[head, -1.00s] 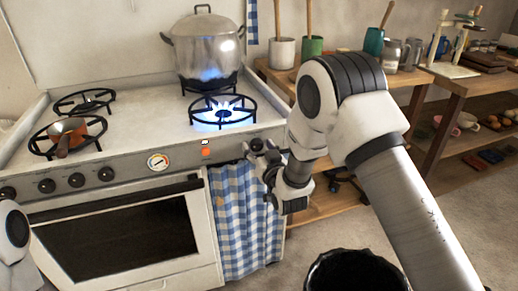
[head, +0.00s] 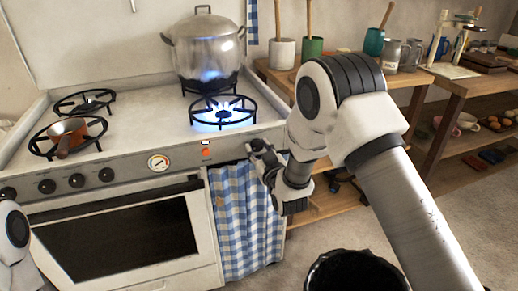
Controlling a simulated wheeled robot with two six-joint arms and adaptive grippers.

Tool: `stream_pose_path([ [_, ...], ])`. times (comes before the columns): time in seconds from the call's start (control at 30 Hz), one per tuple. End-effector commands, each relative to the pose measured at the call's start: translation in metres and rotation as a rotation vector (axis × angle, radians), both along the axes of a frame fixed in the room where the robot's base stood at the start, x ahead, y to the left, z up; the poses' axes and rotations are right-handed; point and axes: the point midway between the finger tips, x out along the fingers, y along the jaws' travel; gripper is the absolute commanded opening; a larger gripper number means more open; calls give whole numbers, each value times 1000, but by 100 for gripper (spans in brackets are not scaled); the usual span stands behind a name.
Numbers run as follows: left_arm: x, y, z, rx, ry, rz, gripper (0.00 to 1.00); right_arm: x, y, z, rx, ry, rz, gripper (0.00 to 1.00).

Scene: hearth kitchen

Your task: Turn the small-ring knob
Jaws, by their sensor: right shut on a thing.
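My right gripper (head: 258,152) is at the right end of the panel, shut on a knob there. Its fingers hide most of that knob, and its label cannot be read. The front right burner (head: 222,111) burns with a blue flame. My left arm shows only at the lower left edge, and its gripper is out of the picture.
A large lidded pot (head: 205,50) stands on the back right burner over a blue flame. A small copper pan (head: 68,135) sits on the front left burner. A checked curtain (head: 243,215) hangs below my right gripper. A black bin (head: 355,272) stands on the floor.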

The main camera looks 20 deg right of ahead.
Motion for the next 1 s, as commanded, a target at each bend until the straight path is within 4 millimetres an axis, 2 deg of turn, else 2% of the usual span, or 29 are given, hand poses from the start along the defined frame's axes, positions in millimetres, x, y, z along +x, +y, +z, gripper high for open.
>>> stream_pose_path([
  [0.7, 0, 0, 1, 0, 0, 0, 40, 0, 2, -1, -666, 11, 0, 5],
  [1.0, 0, 0, 1, 0, 0, 0, 40, 0, 2, -2, -871, 15, 0, 5],
])
